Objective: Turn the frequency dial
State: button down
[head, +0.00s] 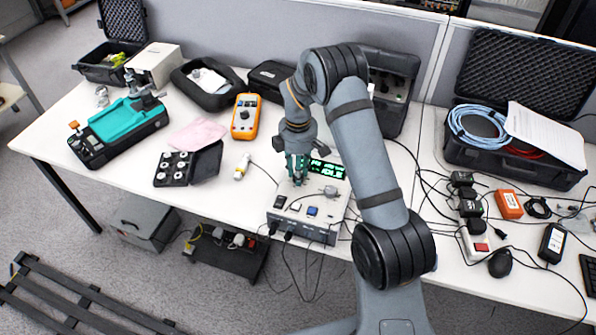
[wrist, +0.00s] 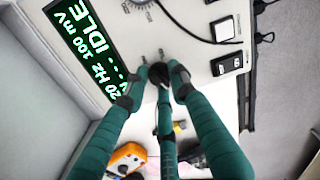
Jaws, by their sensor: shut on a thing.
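The calibration unit (head: 318,228) is a light box near the table's front edge, with a green-lit display (head: 327,169). In the wrist view the display (wrist: 88,50) shows "IDLE", "20 Hz" (start cut off) and "100 mV". The black frequency dial (wrist: 158,71) sits beside the display, between my green fingertips. My gripper (head: 298,170) points down onto the panel. In the wrist view my gripper (wrist: 155,82) is shut on the dial, with its fingers around it. The fingers partly hide the dial, and any pointer mark on it cannot be made out.
A second, graduated dial (wrist: 138,3) and rocker switches (wrist: 226,64) share the panel, with a cable crossing it. An orange multimeter (head: 246,117) and a small white-yellow part (head: 242,167) lie left of the unit. Cables and power blocks clutter the right.

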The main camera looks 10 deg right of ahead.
jog(key=shift+n, duration=0.9)
jog(key=c, duration=1.5)
grip_release()
jog(key=shift+c, duration=0.2)
jog(key=shift+o, duration=0.5)
notch_tip(320, 180, up, 12)
